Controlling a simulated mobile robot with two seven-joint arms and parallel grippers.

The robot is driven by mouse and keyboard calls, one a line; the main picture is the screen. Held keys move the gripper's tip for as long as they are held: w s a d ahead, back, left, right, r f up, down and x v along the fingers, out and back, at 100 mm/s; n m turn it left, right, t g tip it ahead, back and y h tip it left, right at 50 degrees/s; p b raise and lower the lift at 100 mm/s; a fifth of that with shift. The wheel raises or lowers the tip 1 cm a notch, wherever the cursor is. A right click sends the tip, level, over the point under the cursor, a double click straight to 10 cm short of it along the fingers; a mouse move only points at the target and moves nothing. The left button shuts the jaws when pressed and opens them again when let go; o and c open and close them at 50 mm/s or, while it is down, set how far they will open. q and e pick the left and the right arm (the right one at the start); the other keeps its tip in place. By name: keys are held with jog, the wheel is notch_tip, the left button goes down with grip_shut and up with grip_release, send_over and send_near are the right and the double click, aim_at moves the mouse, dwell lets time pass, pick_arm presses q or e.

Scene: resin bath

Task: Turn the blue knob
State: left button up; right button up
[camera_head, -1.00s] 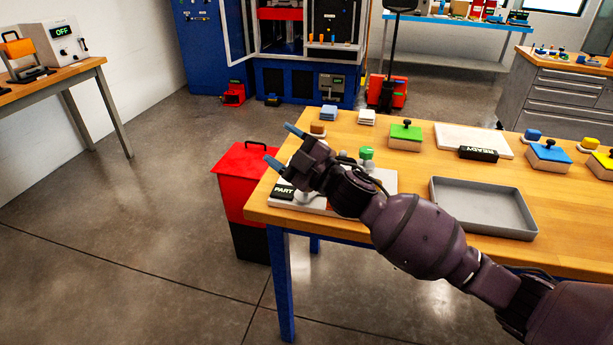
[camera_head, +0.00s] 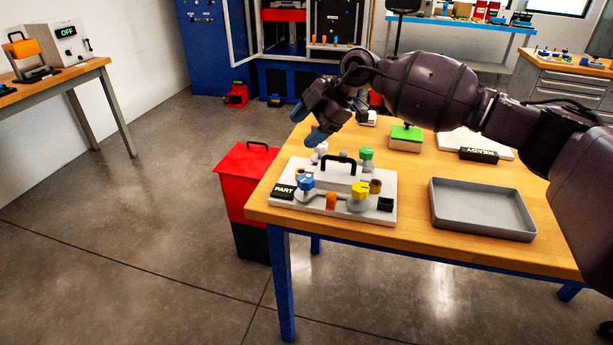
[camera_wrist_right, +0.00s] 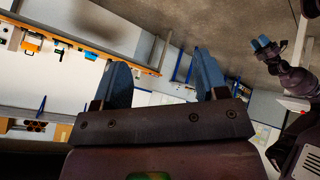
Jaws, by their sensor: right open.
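The blue knob (camera_head: 306,182) stands at the left of a white fixture board (camera_head: 330,212) near the table's left end, by the black PART label (camera_head: 284,191). White, green and yellow knobs and a black handle (camera_head: 339,161) are also on the board. My right gripper (camera_head: 309,124) is open and empty, in the air beyond and above the board, apart from the blue knob. Its spread blue fingers also show in the right wrist view (camera_wrist_right: 166,82). What looks like my left gripper (camera_wrist_right: 264,47) appears small in that view; its jaw opening is unclear.
A grey tray (camera_head: 482,207) lies right of the board. A green block (camera_head: 405,138) and a white panel with a READY label (camera_head: 478,154) are behind it. A red bin (camera_head: 243,168) stands left of the table. The table's front right is clear.

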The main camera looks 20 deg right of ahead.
aim_at(306, 178)
jog(key=f+m+h, duration=0.1)
jog(key=f+m, duration=0.1)
jog(key=f, duration=0.2)
jog(key=f+m+g+h+b, duration=0.1)
jog(key=f+m, duration=0.1)
jog(key=f, duration=0.1)
jog(key=s+f+m+h, duration=0.1)
jog(key=f+m, duration=0.1)
jog(key=f, duration=0.2)
jog(key=shift+d+f+g+b, duration=0.2)
jog(key=shift+f+g+b, duration=0.1)
jog(key=shift+g+b, duration=0.1)
jog(key=shift+w+a+f, duration=0.15)
jog(key=shift+a+f, duration=0.1)
jog(key=shift+f, duration=0.35)
jog(key=shift+c, duration=0.9)
jog(key=c, duration=0.8)
